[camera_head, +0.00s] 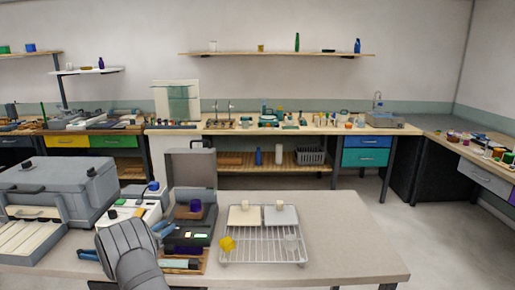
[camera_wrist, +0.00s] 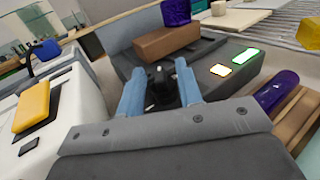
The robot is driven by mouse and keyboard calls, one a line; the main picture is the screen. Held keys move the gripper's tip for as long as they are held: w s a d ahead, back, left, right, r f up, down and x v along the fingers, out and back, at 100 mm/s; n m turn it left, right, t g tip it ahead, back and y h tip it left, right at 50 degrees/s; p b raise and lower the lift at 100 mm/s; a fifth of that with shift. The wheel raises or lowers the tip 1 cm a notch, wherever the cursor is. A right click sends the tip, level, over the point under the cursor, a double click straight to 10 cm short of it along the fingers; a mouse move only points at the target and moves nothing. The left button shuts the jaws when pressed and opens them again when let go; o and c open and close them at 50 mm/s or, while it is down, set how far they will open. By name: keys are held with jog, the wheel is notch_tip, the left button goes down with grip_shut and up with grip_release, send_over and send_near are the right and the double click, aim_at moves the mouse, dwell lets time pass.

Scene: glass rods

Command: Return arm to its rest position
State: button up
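My gripper (camera_wrist: 160,80) shows its two light blue fingers spread apart in the wrist view, with no object held between them. A dark part of a grey device (camera_wrist: 215,90) shows in the gap beyond the fingers. In the head view my gripper (camera_head: 163,229) is low at the front left, beside the dark device (camera_head: 198,228) with lit green and white panels. A purple glass-like rod (camera_wrist: 277,91) lies on a wooden holder (camera_wrist: 298,112) at the right of the wrist view.
A wire rack (camera_head: 262,250) with a yellow piece (camera_head: 227,244) stands right of the device. A large grey machine (camera_head: 60,185) and a white box with a yellow pad (camera_wrist: 32,106) stand to the left. The table's right end (camera_head: 350,235) is clear.

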jog(key=v, duration=1.7)
jog(key=x, duration=1.7)
jog(key=shift+w+d, duration=0.15)
jog(key=shift+s+r+n+t+y, duration=0.1)
jog(key=shift+s+n+t+y, duration=0.1)
jog(key=shift+n+t+y, duration=0.45)
jog(key=n+y, duration=0.1)
jog(key=y, duration=0.1)
jog(key=n+t+y, duration=0.1)
jog(key=y, duration=0.1)
jog(key=shift+d+n, duration=0.2)
jog(key=shift+n, duration=0.05)
jog(key=v, duration=1.8)
jog(key=d+m+g, duration=0.1)
jog(key=w+d+m+h, duration=0.1)
jog(key=d+m, duration=0.1)
jog(key=w+d+m+g+h, duration=0.1)
jog(key=d, duration=0.1)
jog(key=shift+r+g, duration=0.15)
jog(key=shift+g, duration=0.2)
jog(key=shift+w+d+m+g+h, duration=0.25)
jog(key=shift+d+m+g+h, duration=0.4)
jog(key=shift+d+m, duration=0.5)
jog(key=shift+a, duration=0.2)
